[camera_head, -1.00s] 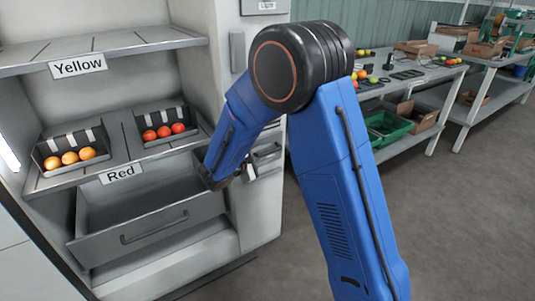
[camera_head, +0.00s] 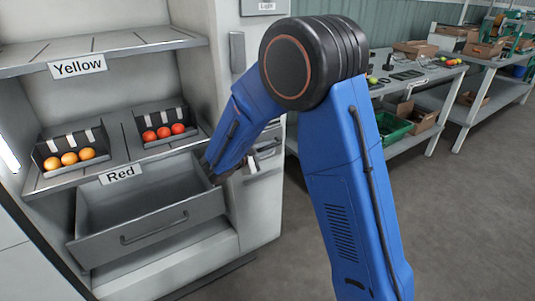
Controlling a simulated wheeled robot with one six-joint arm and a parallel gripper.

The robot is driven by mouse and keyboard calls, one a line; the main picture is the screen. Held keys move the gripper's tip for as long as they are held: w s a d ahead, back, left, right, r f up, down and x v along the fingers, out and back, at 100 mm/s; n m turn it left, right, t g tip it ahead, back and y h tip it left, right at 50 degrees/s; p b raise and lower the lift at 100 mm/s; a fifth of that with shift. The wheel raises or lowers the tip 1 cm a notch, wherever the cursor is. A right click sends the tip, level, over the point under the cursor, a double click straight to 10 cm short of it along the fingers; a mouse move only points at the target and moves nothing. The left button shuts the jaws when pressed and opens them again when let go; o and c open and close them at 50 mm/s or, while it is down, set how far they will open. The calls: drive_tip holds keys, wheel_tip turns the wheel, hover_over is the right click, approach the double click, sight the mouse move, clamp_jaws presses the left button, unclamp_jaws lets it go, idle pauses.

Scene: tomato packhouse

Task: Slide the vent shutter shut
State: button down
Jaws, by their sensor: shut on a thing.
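The vent shutter (camera_head: 267,148) is a small slatted metal piece on the cabinet's right front panel, small in view and partly behind my arm. My gripper (camera_head: 246,163) is at the shutter's left side, low against the panel, and is shut on it. The blue forearm hides much of the gripper, so the fingertips and the exact grip are hard to make out. How much of the vent opening is covered cannot be told.
An open grey drawer (camera_head: 150,232) juts out just left of my gripper. Above it, a shelf labelled Red (camera_head: 121,174) holds trays of orange and red tomatoes. A workbench (camera_head: 425,82) stands behind at right. The floor at right is clear.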

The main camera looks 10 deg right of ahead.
wheel_tip(320, 180, up, 13)
drive_tip(key=shift+f, duration=0.15)
drive_tip(key=c, duration=1.8)
unclamp_jaws()
drive_tip(key=shift+o, duration=0.2)
drive_tip(key=v, duration=1.7)
drive_tip(key=shift+a, duration=0.25)
drive_tip(key=shift+s, duration=0.15)
